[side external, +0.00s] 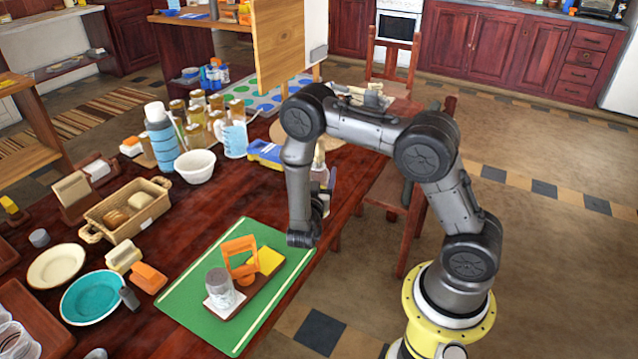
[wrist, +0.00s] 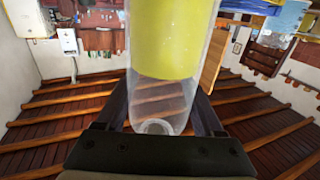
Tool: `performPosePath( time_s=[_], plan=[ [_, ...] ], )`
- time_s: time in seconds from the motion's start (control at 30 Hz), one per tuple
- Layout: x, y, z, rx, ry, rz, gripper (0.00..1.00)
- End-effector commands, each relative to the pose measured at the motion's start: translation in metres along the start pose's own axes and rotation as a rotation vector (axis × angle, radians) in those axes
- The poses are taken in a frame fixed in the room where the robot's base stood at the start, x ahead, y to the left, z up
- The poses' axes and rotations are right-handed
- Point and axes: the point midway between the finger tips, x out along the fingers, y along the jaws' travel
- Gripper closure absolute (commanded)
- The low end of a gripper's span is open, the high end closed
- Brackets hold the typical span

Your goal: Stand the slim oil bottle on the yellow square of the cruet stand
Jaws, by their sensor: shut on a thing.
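The cruet stand (side external: 246,299) is a low wooden tray with an orange handle (side external: 240,258), on a green mat. Its yellow square (side external: 267,261) is bare, at the right end. A clear jar (side external: 220,288) with a grey lid stands on the pale left end. My gripper (wrist: 160,108) is shut on the slim oil bottle (wrist: 168,45), a clear bottle with a yellow band, which fills the middle of the wrist view. In the side view my arm mostly hides gripper and bottle, beyond the mat's right edge; the bottle's exact tilt is unclear.
The green mat (side external: 196,292) lies at the table's near edge. Bowls, a bread basket (side external: 125,212), a blue bottle (side external: 161,138) and several jars crowd the left and back. A blue-yellow box (side external: 265,153) is behind my arm. A chair (side external: 392,195) stands at the table's right side.

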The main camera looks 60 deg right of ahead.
Motion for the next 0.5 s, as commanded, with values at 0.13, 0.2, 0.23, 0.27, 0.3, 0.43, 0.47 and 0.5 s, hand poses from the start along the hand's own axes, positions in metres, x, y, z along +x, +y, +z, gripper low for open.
performPosePath(
  time_s=[0.13, 0.2, 0.23, 0.27, 0.3, 0.43, 0.47, 0.5],
  plan=[
    [0.004, -0.004, 0.021, -0.004, 0.000, -0.001, 0.97],
    [0.004, -0.004, 0.028, -0.002, 0.000, -0.001, 0.97],
    [0.004, -0.004, 0.030, -0.002, 0.000, -0.001, 0.97],
    [0.004, -0.004, 0.032, -0.001, 0.000, -0.001, 0.97],
    [0.004, -0.004, 0.032, 0.000, 0.000, -0.001, 0.97],
    [0.004, -0.004, 0.032, 0.001, 0.001, -0.001, 0.97],
    [0.004, -0.004, 0.032, 0.001, 0.001, -0.001, 0.97],
    [0.004, -0.004, 0.032, 0.001, 0.000, -0.001, 0.97]
  ],
)
